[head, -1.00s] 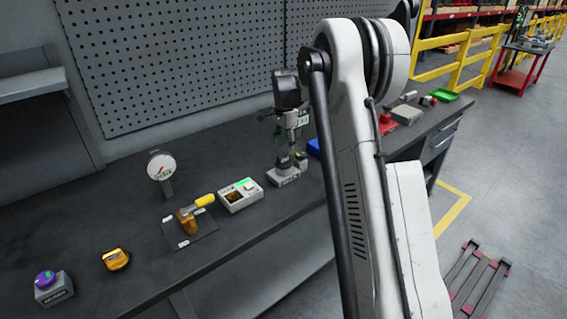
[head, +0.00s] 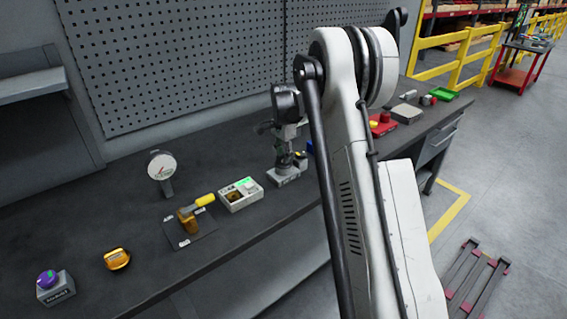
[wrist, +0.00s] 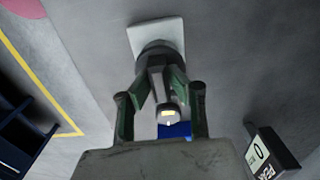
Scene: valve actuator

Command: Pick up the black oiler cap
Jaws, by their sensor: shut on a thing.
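My gripper (wrist: 160,76) is shut in the wrist view, its green-grey fingers closed in on a dark rounded piece, the black oiler cap (wrist: 157,48), at their tips. The fingers partly hide the cap. A pale square base (wrist: 156,30) shows just beyond it; I cannot tell whether the cap touches it. In the head view my gripper (head: 284,147) points down over a small grey-white base (head: 284,178) on the bench. The cap cannot be made out clearly there.
A box with a green display (head: 240,194), a yellow-handled valve (head: 190,215), a dial gauge (head: 161,170), an orange part (head: 117,259) and a purple-button box (head: 54,286) stand left on the bench. A red tray (head: 382,124) stands right. The front bench strip is clear.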

